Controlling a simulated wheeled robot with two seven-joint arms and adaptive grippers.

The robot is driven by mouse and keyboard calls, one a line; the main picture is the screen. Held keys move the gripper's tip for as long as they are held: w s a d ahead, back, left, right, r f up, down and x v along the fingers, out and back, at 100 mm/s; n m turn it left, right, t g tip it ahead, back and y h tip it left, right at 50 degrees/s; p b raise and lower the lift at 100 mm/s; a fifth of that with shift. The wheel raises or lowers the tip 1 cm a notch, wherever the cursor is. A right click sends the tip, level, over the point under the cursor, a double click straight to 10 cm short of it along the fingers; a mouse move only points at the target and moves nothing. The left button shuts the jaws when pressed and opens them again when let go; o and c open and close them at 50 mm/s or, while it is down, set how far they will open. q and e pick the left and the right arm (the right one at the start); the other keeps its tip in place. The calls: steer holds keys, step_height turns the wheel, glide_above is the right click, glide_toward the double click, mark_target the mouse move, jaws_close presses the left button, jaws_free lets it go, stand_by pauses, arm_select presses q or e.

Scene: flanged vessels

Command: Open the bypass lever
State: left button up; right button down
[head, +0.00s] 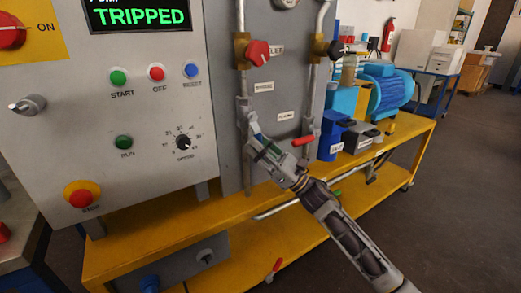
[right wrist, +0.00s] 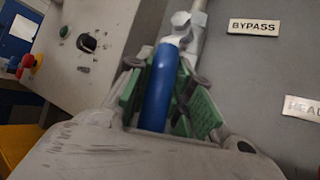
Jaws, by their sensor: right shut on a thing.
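The bypass lever has a blue handle (right wrist: 160,90), seen in the right wrist view running up to a grey valve body (right wrist: 181,28) on a vertical pipe. My right gripper (right wrist: 168,82) is shut on the blue handle, with its green pads on either side of it. In the head view my right gripper (head: 252,128) is at the left vertical pipe on the grey panel, and hides most of the lever there. The BYPASS label (right wrist: 254,27) is to the right of the lever. My left gripper is not in view.
A red knob (head: 257,53) is on the same pipe above. A red-handled lever (head: 303,140) is on the pipe to the right. The control cabinet (head: 70,140), reading TRIPPED, stands close on the left. A yellow bench (head: 150,225) runs below; open floor is at the right.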

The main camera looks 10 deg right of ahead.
steer(key=shift+s+a+m+t+b, duration=0.1)
steer(key=shift+a+m+t+b, duration=0.2)
steer(key=shift+m+t, duration=0.45)
steer(key=c, duration=1.3)
jaws_free()
steer(key=shift+o, duration=0.2)
steer(key=shift+f, duration=0.1)
steer(key=v, duration=1.2)
